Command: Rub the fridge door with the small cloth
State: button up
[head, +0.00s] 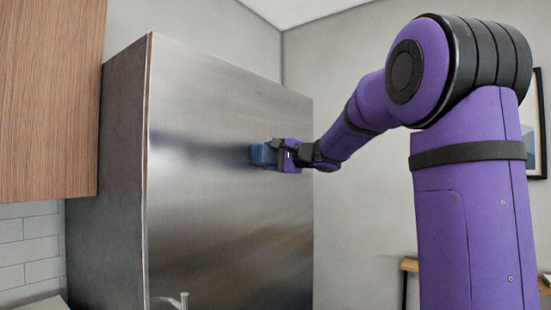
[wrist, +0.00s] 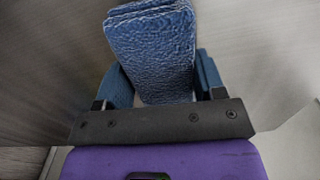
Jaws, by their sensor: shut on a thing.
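The fridge door (head: 215,215) is a tall brushed-steel front, left of centre in the head view. My gripper (head: 268,155) is at the door's right half, around mid-height. It is shut on a small blue cloth (head: 258,154), which is at or very near the door surface; I cannot tell if it touches. In the wrist view the cloth (wrist: 152,50) is folded, textured and blue, and sticks out ahead between the fingers of my gripper (wrist: 160,90). The door surface (wrist: 260,50) fills the background there. The fridge handle (head: 184,300) shows only partly at the bottom.
A wooden cabinet (head: 50,95) hangs to the left of the fridge, above white wall tiles (head: 30,245). A small wooden table (head: 410,265) and a framed picture (head: 538,130) are at the right. The space in front of the door looks clear apart from my arm.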

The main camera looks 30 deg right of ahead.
jog(key=shift+s+a, duration=0.2)
jog(key=shift+a, duration=0.45)
jog(key=shift+v, duration=3)
jog(key=v, duration=0.3)
